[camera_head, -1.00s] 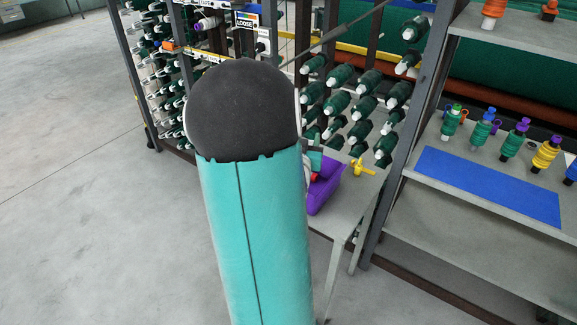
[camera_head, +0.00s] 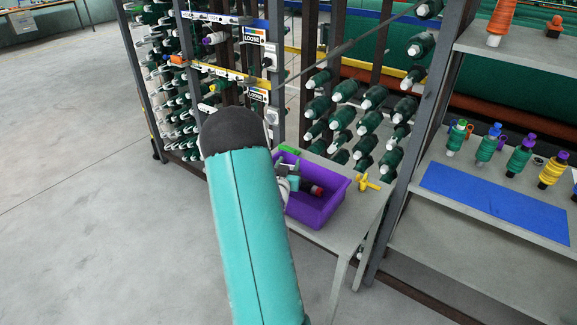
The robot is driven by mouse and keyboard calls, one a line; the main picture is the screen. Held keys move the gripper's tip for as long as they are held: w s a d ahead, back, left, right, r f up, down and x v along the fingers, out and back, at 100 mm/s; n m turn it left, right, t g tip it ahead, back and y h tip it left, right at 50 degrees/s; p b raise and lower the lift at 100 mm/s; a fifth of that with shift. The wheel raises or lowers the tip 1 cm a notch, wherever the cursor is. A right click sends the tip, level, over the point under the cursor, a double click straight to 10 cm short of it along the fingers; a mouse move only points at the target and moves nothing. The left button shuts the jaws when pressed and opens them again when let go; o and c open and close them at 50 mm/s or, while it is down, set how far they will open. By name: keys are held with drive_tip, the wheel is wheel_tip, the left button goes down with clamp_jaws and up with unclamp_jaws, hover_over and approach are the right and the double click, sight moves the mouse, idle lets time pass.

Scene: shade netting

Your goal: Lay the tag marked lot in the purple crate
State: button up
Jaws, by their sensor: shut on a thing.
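The purple crate (camera_head: 322,211) stands on a grey table, open at the top, right of my arm. A dark bobbin-like thing with a red end (camera_head: 316,190) shows inside it. My gripper (camera_head: 294,183) is over the left part of the crate, just beyond my teal arm, which hides part of it. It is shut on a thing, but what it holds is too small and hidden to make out. I cannot make out a tag marked lot.
A yellow piece (camera_head: 367,183) lies on the grey table (camera_head: 345,238) right of the crate, a green piece (camera_head: 289,150) behind it. A rack of green bobbins (camera_head: 345,90) stands behind. At right is a shelf with a blue mat (camera_head: 495,203) and several spools.

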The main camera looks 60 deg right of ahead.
drive_tip(key=shift+f, duration=0.4)
drive_tip(key=shift+f, duration=0.35)
drive_tip(key=shift+f, duration=0.1)
drive_tip(key=o, duration=1)
drive_tip(key=shift+c, duration=0.2)
drive_tip(key=r+v, duration=0.1)
drive_tip(key=v, duration=1.1)
drive_tip(key=shift+a+r, duration=0.1)
drive_tip(key=shift+r, duration=0.05)
